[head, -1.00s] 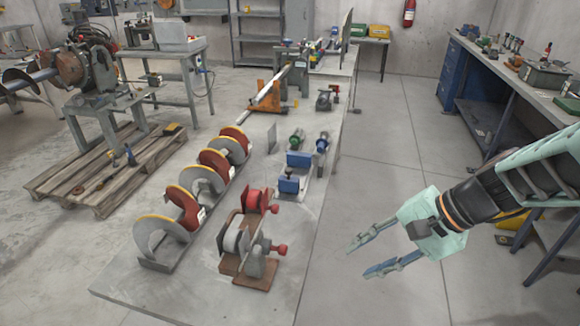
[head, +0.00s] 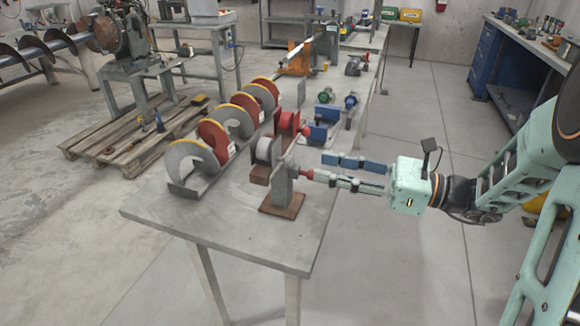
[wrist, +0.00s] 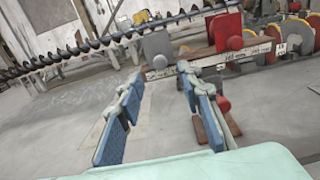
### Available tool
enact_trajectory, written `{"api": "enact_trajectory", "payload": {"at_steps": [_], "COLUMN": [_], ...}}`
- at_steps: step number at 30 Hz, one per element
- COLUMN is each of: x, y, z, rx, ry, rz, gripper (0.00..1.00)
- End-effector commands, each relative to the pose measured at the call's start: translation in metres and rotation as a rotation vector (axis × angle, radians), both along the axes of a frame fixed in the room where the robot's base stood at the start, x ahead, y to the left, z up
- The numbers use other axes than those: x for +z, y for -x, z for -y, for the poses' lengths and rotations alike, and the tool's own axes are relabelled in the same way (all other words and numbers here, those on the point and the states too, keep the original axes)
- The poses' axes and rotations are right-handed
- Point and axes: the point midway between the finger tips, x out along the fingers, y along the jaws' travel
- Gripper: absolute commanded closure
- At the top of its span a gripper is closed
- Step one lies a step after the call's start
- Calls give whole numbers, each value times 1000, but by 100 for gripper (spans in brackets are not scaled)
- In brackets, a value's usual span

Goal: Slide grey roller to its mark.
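The grey roller (head: 264,151) sits on the positioner fixture at the table's near end, with the red roller (head: 288,122) behind it. In the wrist view a grey block-like face (wrist: 157,47), probably the grey roller, is ahead of and above the fingers, and the red one (wrist: 225,32) is to its right. My gripper (head: 315,167) is open and empty, right of the fixture and pointing at it. Its lower finger's tip is by a red knob (head: 305,174); in the wrist view a red knob (wrist: 224,104) is outside the right finger. Contact is unclear. The rail carries a white lettered strip (wrist: 237,56); the mark cannot be singled out.
The fixture's grey post and brown foot (head: 282,203) stand near the table edge. Blue clamps (head: 325,112) lie behind. The table's (head: 230,225) near end is bare, and open floor lies to the right.

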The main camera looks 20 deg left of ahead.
Motion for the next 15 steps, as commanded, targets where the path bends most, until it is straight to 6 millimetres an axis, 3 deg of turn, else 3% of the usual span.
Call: {"api": "enact_trajectory", "payload": {"at_steps": [9, 15], "x": [-1, -1], "y": [-3, -5], "z": [-62, -84], "rx": [5, 4], "ry": [2, 3], "rz": [3, 3], "gripper": [67, 67]}}
